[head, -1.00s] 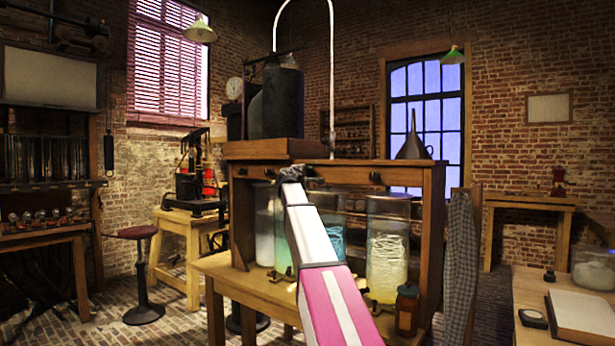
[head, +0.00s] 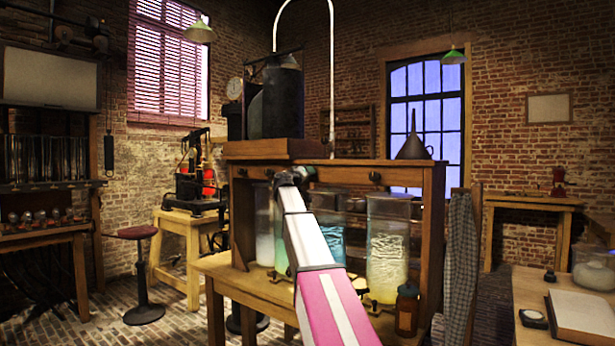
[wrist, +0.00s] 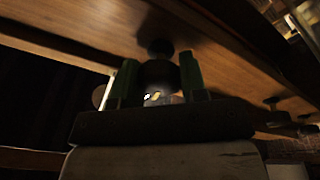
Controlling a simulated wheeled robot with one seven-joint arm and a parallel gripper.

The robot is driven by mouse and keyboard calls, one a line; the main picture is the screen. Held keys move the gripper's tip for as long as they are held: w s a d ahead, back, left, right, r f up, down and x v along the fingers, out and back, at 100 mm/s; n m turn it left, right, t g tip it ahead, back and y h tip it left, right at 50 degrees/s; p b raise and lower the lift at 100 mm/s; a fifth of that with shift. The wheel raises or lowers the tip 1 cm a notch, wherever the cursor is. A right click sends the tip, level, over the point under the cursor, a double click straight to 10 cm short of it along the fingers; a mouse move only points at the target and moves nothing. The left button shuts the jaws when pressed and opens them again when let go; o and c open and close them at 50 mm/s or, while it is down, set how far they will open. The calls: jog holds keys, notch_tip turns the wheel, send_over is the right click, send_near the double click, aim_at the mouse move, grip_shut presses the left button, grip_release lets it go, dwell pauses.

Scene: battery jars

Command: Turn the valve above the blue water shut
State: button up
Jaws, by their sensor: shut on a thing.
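The jar of blue water (head: 332,240) stands on the wooden stand's shelf, partly hidden behind my arm. My gripper (head: 292,176) is up at the stand's top rail, with its fingertips hidden in the head view. In the wrist view my gripper (wrist: 158,80) has its two green fingers on either side of a dark round valve knob (wrist: 158,72) under the wooden rail and is shut on it. The head view does not clearly show which jar this knob is above.
Another dark knob (head: 375,177) sits on the rail to the right, above the pale cloudy jar (head: 387,250). A greenish jar (head: 281,235) is left of my arm. A brown bottle (head: 407,310) stands at the front right edge. A checked cloth (head: 459,260) hangs at right.

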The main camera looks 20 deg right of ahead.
jog(key=shift+m+g, duration=0.3)
jog(key=shift+m, duration=1)
jog(key=o, duration=0.9)
jog(key=shift+h, duration=0.3)
jog(key=v, duration=1)
jog(key=shift+s+a, duration=0.3)
